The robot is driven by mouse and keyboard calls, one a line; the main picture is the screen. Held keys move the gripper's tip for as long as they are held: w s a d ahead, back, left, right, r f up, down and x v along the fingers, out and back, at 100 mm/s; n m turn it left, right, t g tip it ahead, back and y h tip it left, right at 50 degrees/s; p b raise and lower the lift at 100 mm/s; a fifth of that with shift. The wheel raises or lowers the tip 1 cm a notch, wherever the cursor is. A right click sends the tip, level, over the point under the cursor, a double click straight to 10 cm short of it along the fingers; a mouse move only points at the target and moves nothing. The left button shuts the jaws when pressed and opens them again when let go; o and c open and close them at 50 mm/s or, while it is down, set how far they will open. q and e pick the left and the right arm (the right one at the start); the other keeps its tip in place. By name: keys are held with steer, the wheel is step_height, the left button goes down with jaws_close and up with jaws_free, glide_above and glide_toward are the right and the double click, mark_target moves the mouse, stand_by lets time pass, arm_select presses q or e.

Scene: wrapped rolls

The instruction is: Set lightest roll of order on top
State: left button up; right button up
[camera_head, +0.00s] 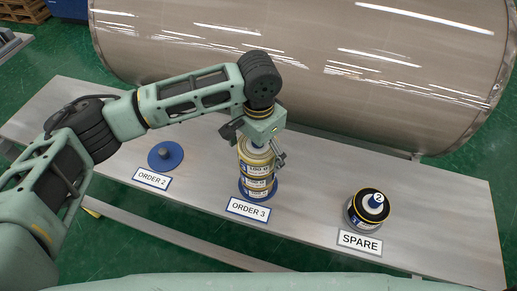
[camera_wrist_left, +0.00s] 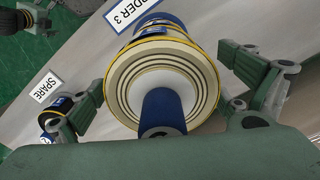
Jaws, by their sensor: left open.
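My left gripper (camera_head: 263,147) is above the ORDER 3 stack, pointing down, open, with its fingers apart. In the left wrist view the open fingers (camera_wrist_left: 166,92) stand on either side of the top roll (camera_wrist_left: 200,72), apart from its yellow rim. The blue post (camera_wrist_left: 163,108) shows in the roll's middle. The stack of wrapped rolls (camera_head: 257,171) stands upright on a blue round base (camera_head: 243,193); its labels are too small to read surely. A spare roll (camera_head: 355,222) sits at the SPARE sign around a blue post marked 2. My right gripper is not in view.
The ORDER 2 base (camera_head: 158,162) is a blue disc with a short post and no roll. Signs ORDER 2 (camera_head: 152,179), ORDER 3 (camera_head: 248,209) and SPARE (camera_head: 360,242) line the grey table's front (camera_head: 310,215). A large wrapped cylinder (camera_head: 320,50) lies behind. Right table end is clear.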

arm_select(q)
steer(key=shift+r, duration=0.2)
step_height(320, 180, up, 12)
steer(key=shift+f, duration=0.2)
stand_by(0.8)
